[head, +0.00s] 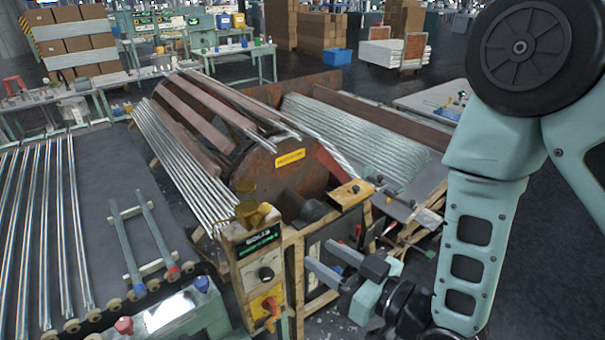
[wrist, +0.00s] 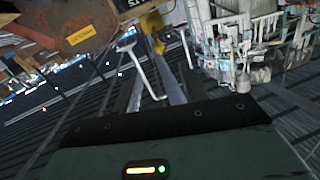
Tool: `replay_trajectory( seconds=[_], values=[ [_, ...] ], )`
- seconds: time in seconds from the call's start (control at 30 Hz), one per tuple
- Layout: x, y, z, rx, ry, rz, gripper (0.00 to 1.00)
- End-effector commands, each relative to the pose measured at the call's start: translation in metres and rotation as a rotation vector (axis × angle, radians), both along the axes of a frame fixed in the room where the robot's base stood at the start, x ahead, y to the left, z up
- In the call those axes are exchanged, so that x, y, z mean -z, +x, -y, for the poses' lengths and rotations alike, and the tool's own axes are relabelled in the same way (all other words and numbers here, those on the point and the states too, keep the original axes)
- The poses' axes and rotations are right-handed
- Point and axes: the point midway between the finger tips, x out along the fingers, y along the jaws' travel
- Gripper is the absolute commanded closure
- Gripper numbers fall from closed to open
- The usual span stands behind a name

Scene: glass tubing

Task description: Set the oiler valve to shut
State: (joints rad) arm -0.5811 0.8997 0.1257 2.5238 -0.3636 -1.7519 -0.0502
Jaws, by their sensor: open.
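A control post (head: 262,262) stands in front of the rusty drum in the head view. Two amber cups (head: 256,214) sit on its top; they look like the oiler. Lower on its face are a black knob (head: 265,273) and a red handle (head: 270,305) on a yellow plate. I cannot tell for sure which part is the oiler valve, nor its setting. My gripper (head: 319,256) is open and empty, to the right of the post and apart from it. In the wrist view, a yellow piece (wrist: 152,40) shows beyond the fingers.
The rusty drum (head: 290,180) with glass tubes around it stands behind the post. A wooden block (head: 351,193) sits at its right. A roller bench (head: 180,312) with red and blue knobs is at the lower left. Dark floor is open at the right.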

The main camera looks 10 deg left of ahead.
Motion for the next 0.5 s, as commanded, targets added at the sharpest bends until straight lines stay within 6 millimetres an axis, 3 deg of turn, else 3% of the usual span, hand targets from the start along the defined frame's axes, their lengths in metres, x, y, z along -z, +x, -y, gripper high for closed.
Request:
replay_trajectory(
  seconds=[0.1,0.5],
  values=[
    [-0.007,-0.002,0.001,-0.002,0.036,0.014,0.57],
    [-0.001,0.007,-0.011,-0.005,0.044,0.024,0.57]
  ],
)
